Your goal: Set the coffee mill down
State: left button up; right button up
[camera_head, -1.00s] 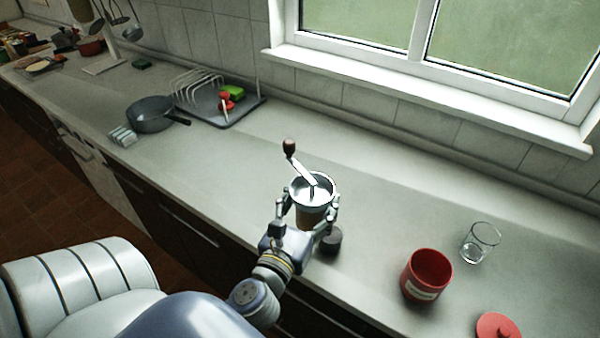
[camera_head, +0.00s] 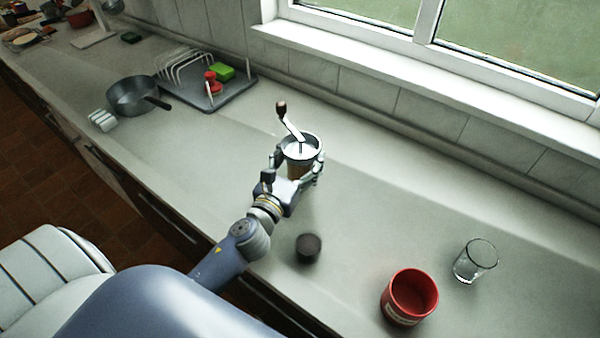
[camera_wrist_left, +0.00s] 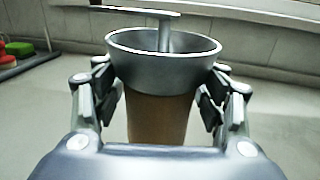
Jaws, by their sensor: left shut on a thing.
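The coffee mill (camera_head: 301,147) has a silver bowl-shaped top, a crank with a dark knob and a brown body. It is upright over the counter (camera_head: 370,215) in the head view. My left gripper (camera_head: 297,170) is shut on it, one finger on each side. In the left wrist view the mill (camera_wrist_left: 163,70) stands between the fingers of my left gripper (camera_wrist_left: 160,105), which sit at its brown body just under the metal top. Its base is hidden behind my gripper, so I cannot tell whether it touches the counter. My right gripper is not in view.
A dark round lid or cap (camera_head: 308,248) lies nearer the counter's front edge. A red canister (camera_head: 409,297) and a clear glass (camera_head: 475,261) stand at the right. A grey pan (camera_head: 133,96) and a dish rack (camera_head: 205,88) are at the left. Counter around the mill is clear.

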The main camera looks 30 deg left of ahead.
aim_at(301, 170)
pick_arm(q)
notch_tip(301, 170, down, 4)
jog(key=shift+f+b, duration=0.1)
jog(key=shift+b, duration=0.8)
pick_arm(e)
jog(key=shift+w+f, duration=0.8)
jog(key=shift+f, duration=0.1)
pick_arm(q)
jog(key=shift+f, duration=0.15)
jog(key=o, duration=1.5)
jog(key=shift+c, duration=0.2)
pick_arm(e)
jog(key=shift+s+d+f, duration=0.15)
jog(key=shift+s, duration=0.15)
